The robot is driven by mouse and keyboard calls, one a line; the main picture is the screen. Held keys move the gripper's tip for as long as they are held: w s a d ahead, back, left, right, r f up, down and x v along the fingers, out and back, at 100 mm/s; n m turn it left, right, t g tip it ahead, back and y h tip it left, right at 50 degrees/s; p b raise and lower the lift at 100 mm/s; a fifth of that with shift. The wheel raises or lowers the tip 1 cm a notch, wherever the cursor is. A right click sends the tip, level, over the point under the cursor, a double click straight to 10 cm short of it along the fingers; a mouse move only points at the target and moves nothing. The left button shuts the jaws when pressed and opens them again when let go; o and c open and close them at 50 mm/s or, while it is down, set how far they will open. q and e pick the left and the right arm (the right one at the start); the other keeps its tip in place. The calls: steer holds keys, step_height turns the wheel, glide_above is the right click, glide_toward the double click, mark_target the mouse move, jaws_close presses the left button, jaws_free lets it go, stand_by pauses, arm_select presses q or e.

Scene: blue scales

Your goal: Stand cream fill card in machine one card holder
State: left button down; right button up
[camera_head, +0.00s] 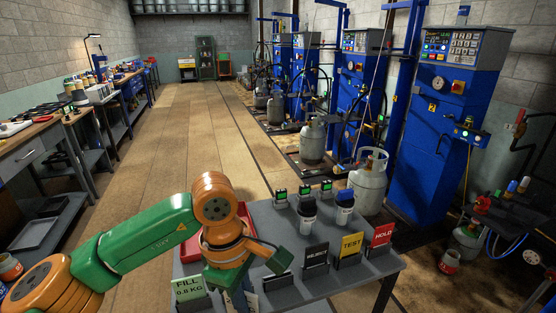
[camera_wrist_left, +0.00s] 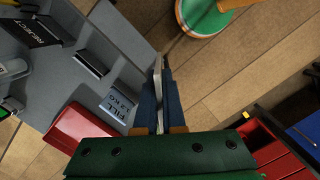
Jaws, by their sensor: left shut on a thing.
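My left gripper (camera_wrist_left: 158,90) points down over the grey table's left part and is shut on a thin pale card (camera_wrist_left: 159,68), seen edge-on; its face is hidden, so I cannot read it. In the head view the fingers (camera_head: 241,299) are partly hidden by the wrist. A pale green FILL card (camera_head: 190,288) shows at the table's front left. A bluish FILL card (camera_wrist_left: 120,102) is beside the fingers in the wrist view. The nearest tall blue machine (camera_head: 440,140) stands at right; I cannot make out its card holder. My right gripper is not in view.
The grey table (camera_head: 265,222) bears REJECT (camera_head: 316,256), TEST (camera_head: 351,244) and HOLD (camera_head: 382,234) cards and an empty-looking dark holder (camera_wrist_left: 91,63). A red tray (camera_wrist_left: 80,128) lies close to the gripper. A gas cylinder (camera_head: 369,182) stands behind the table. The aisle (camera_head: 190,130) is clear.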

arm_select(q)
steer(key=s+a+f+m+y, duration=0.1)
steer(key=s+a+f+m, duration=0.1)
steer(key=s+a+m, duration=0.4)
steer(key=a+m, duration=0.4)
steer(key=m, duration=0.4)
steer(key=shift+f+g, duration=0.2)
steer(key=shift+g, duration=0.2)
steer(key=shift+w, duration=0.15)
